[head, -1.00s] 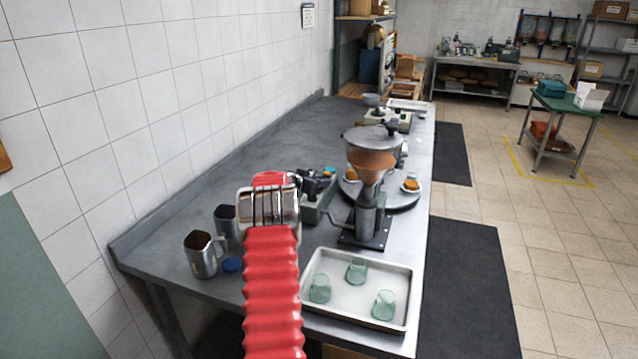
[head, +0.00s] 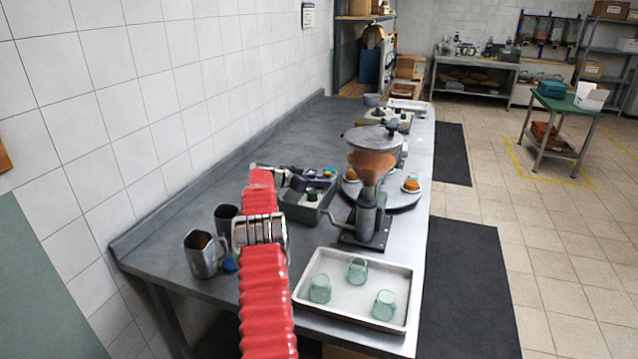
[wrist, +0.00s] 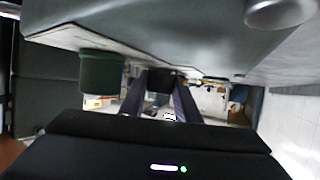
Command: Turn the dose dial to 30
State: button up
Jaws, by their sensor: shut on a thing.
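A grey-green box (head: 292,211) stands on the counter left of the hopper machine, with small knobs on its top. It fills the upper part of the wrist view (wrist: 150,42). A green cylindrical knob (wrist: 97,72) sits on it, left of my fingers. My gripper (head: 301,183) is at the box, partly hidden by my red arm in the head view. In the wrist view my fingers (wrist: 160,96) are shut on a black knob (wrist: 163,79), seemingly the dose dial. Its scale and pointer are not readable.
A hopper machine (head: 370,190) with a crank stands right of the box. A steel tray (head: 340,297) with green glasses is in front. The counter behind (head: 270,150) is clear.

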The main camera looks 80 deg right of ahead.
jog(key=shift+d+r+m+g, duration=0.1)
jog(key=shift+r+m+g, duration=0.2)
jog(key=shift+g, duration=0.1)
dwell(0.4)
jog(key=o, duration=1)
jog(key=shift+f, duration=0.2)
jog(key=shift+o, duration=0.2)
jog(key=shift+w, duration=0.1)
jog(key=v, duration=1.3)
jog(key=shift+w+a+r, duration=0.2)
jog(key=shift+r, duration=0.1)
